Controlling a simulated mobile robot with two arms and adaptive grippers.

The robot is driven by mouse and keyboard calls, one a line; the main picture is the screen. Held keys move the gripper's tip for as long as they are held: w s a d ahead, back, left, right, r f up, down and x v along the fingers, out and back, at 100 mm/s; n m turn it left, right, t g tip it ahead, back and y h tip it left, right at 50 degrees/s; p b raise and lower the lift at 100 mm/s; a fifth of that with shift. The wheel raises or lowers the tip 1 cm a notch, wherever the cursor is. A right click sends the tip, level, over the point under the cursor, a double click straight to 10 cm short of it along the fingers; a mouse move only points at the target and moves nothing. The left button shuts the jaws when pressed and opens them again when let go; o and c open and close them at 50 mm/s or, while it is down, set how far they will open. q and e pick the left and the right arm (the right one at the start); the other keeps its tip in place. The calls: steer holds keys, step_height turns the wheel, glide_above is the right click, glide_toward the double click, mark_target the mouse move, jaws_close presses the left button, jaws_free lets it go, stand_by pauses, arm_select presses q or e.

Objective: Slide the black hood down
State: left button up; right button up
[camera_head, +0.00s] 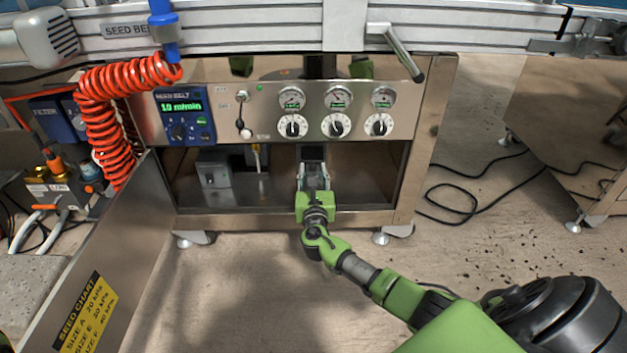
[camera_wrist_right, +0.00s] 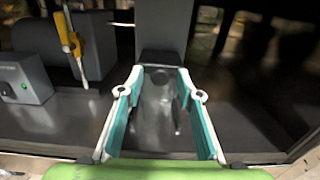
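The black hood appears to be the dark block (camera_wrist_right: 160,58) at the foot of a dark upright piece (camera_wrist_right: 163,25) in the right wrist view. In the head view a dark upright part (camera_head: 312,152) stands inside the open bay of the steel cabinet, just beyond my right gripper (camera_head: 313,168). That gripper reaches into the bay. In its wrist view the right gripper (camera_wrist_right: 161,72) has its two fingers apart, with tips at either side of the block's lower end. I cannot tell whether they touch it. My left gripper is not in view.
A control panel (camera_head: 220,93) with gauges and knobs is above the bay. A grey box (camera_head: 213,170) and a yellow-handled part (camera_wrist_right: 70,38) stand left of my gripper. The bay's steel frame (camera_head: 400,190) lies to the right. An open door (camera_head: 105,265) extends at lower left.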

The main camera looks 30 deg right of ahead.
steer(key=v, duration=1.1)
steer(key=shift+s+a, duration=0.3)
steer(key=shift+f, duration=0.1)
